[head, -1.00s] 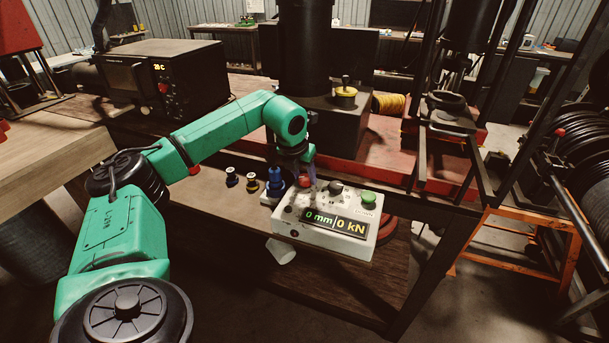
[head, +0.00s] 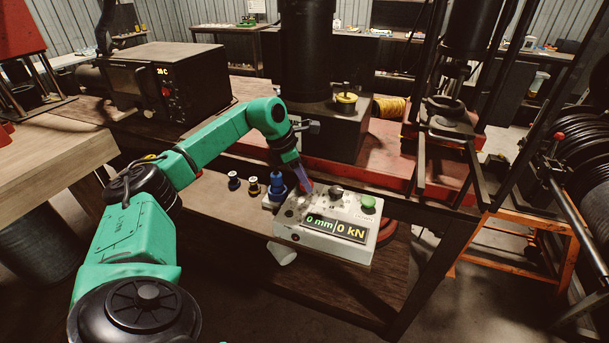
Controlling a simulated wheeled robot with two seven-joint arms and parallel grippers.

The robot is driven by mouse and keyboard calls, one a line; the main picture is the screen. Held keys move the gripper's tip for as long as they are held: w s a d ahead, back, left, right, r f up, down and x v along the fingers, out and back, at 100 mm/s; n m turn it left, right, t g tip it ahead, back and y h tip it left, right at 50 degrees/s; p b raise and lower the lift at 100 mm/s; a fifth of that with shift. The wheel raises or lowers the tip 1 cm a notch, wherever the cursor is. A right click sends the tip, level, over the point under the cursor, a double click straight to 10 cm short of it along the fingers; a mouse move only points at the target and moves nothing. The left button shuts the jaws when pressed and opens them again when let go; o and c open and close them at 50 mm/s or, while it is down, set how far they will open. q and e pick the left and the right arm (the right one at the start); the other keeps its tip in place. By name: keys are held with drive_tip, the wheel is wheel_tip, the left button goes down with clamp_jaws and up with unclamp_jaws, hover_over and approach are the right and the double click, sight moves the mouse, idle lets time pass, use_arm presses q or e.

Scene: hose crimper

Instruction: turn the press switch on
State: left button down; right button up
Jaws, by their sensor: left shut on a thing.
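The white press control box (head: 300,236) sits at the bench's front edge, its display reading 0 mm and 0 kN. A black knob (head: 336,191) and a green button (head: 368,203) stand on its top. My left gripper (head: 304,186) points down at the back left of the box, left of the black knob. Its fingers are shut on a small reddish knob there, which they mostly hide. I cannot tell which control is the press switch. My right gripper is not in view.
Blue, yellow-black and dark-blue fittings (head: 253,186) stand left of the box. The black press column (head: 305,50) and its base are behind. A dark upright frame (head: 420,150) stands to the right.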

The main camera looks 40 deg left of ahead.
use_arm(q)
drive_tip(key=m, duration=0.1)
drive_tip(key=m+g+h+p, duration=0.1)
drive_tip(key=m, duration=0.1)
drive_tip(key=shift+w+a+r+m, duration=0.1)
drive_tip(key=shift+w+r+m, duration=0.1)
drive_tip(key=shift+m, duration=0.1)
drive_tip(key=shift+m+g+h+p, duration=0.4)
drive_tip(key=shift+m+g+p, duration=0.15)
drive_tip(key=shift+m, duration=0.95)
drive_tip(key=shift+f, duration=0.1)
drive_tip(key=shift+c, duration=1.9)
unclamp_jaws()
drive_tip(key=b+v, duration=0.1)
drive_tip(key=v, duration=0.4)
drive_tip(key=shift+a+r, duration=0.15)
drive_tip(key=shift+r, duration=0.15)
wheel_tip(320, 180, up, 8)
drive_tip(key=p, duration=0.2)
hover_over(297, 188)
drive_tip(key=s+a, duration=0.1)
drive_tip(key=a, duration=0.2)
drive_tip(key=shift+a+r, duration=0.1)
drive_tip(key=shift+a, duration=0.05)
